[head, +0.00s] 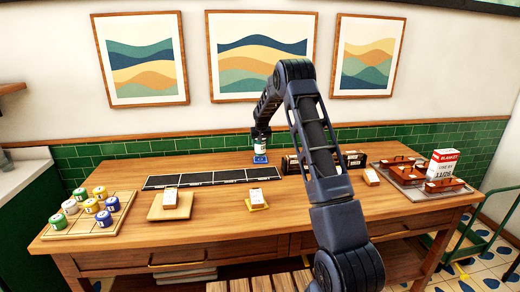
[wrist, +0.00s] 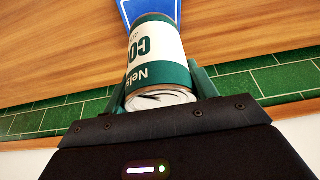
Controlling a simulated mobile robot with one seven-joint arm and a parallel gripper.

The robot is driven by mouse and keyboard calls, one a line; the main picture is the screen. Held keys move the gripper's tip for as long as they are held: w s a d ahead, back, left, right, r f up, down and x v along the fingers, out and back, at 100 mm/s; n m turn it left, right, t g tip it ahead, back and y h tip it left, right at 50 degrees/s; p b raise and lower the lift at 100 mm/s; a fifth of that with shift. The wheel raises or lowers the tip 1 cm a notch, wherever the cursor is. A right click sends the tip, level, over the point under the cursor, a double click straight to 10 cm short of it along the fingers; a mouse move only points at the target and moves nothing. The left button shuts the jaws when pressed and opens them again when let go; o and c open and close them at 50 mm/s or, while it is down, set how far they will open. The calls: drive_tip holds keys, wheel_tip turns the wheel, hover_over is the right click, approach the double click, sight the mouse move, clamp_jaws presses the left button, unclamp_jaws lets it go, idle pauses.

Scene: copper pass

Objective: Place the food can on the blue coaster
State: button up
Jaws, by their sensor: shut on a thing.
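The food can (wrist: 155,50) has a green and white label with dark green lettering and a bare metal end towards the camera. My gripper (wrist: 160,78) is shut on it, with one green finger on each side. In the head view my gripper (head: 261,133) is at the back of the wooden table, above the blue coaster (head: 260,159). The coaster also shows in the wrist view (wrist: 135,8), just beyond the can's far end. I cannot tell whether the can touches the coaster. The can is small and partly hidden by my gripper in the head view.
A dark segmented strip (head: 205,179) lies left of the coaster, and dark boxes (head: 290,163) stand to its right. A yellow coaster with a white item (head: 258,196) lies in front. The green tiled wall (head: 215,146) is close behind.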

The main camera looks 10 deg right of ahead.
sight(260, 148)
drive_tip(key=shift+f, duration=1.5)
drive_tip(key=shift+f, duration=0.1)
drive_tip(key=o, duration=1.3)
drive_tip(key=shift+f, duration=0.1)
